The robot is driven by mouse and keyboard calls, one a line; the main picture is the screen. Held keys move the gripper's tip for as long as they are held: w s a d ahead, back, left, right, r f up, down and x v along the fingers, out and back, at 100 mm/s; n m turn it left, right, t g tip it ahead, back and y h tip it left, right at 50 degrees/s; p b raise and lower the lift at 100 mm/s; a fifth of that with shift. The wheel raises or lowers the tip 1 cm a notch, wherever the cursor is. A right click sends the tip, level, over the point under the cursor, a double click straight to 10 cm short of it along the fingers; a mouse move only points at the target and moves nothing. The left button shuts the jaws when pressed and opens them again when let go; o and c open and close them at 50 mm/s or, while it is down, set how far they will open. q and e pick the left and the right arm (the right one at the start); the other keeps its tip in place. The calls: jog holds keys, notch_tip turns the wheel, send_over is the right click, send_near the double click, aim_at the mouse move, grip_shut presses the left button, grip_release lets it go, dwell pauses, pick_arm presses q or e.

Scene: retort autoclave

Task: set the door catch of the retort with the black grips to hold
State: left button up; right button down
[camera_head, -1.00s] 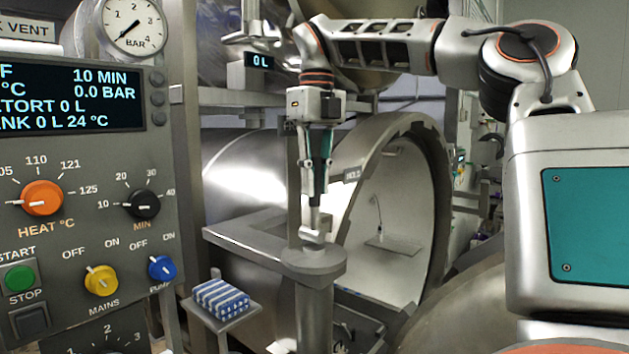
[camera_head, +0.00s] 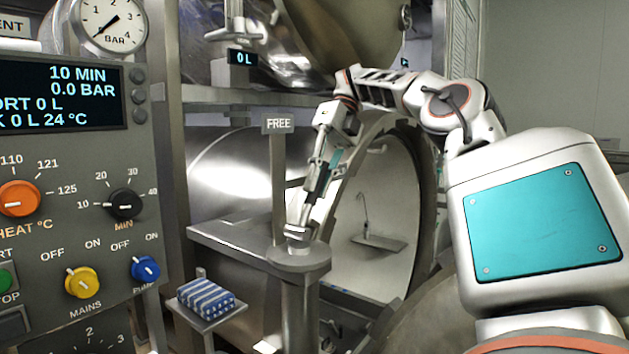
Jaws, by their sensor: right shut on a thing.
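The door catch (camera_head: 298,254) is a metal round-topped post with a short lever, at the end of a flat bracket in front of the open retort. My right gripper (camera_head: 298,228) reaches down from the upper right, tilted, and is shut on the catch's lever. A FREE plate (camera_head: 278,124) stands on a thin upright behind the catch, to the left of the gripper. The HOLD plate is not visible, apparently behind my arm. The retort's door opening (camera_head: 385,215) is round with a pale inside. No black grips can be made out. My left gripper is not in view.
A control panel (camera_head: 70,225) with knobs and a display fills the left, under a pressure gauge (camera_head: 111,24). A small side shelf (camera_head: 213,322) holds a blue-and-white striped bundle (camera_head: 206,297). A thin stand is inside the retort.

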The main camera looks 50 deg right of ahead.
jog(key=shift+d+f, duration=0.1)
jog(key=shift+d, duration=0.05)
dwell(0.3)
jog(key=c, duration=1.9)
grip_release()
